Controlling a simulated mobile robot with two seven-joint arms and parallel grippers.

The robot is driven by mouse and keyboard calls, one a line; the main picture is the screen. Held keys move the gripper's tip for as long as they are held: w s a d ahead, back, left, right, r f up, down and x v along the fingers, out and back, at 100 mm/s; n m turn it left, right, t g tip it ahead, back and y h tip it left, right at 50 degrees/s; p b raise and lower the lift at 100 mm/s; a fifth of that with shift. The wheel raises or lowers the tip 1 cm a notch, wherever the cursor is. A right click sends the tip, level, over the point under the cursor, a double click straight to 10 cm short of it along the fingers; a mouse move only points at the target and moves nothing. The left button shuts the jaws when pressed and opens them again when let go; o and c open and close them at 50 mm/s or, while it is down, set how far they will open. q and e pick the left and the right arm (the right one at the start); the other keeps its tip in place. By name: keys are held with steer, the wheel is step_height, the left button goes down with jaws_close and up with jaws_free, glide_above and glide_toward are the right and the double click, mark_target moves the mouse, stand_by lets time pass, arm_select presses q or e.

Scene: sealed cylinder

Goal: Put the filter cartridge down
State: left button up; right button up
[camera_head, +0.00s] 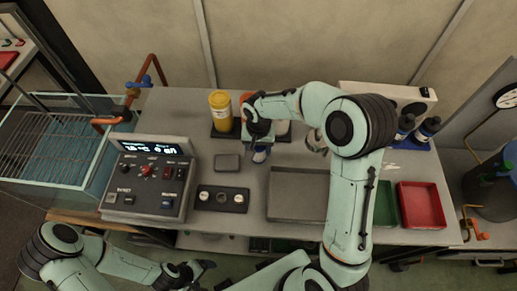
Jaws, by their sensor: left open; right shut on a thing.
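My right gripper (260,138) reaches over the table from the right and points down near the table's middle. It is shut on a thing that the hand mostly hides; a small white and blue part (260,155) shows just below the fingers. I take this to be the filter cartridge, but its full shape is not visible. I cannot tell whether its lower end touches the table. My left gripper (200,272) is open and empty, low in front of the table's front edge.
A yellow cylinder (220,112) stands on a dark base behind the control box (150,178). A button panel (222,199), grey block (227,162), grey tray (297,195) and red tray (421,206) lie on the table.

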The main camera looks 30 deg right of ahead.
steer(key=shift+f, duration=0.6)
steer(key=shift+f, duration=0.2)
steer(key=o, duration=1.1)
steer(key=shift+r, duration=0.1)
steer(key=shift+r, duration=0.1)
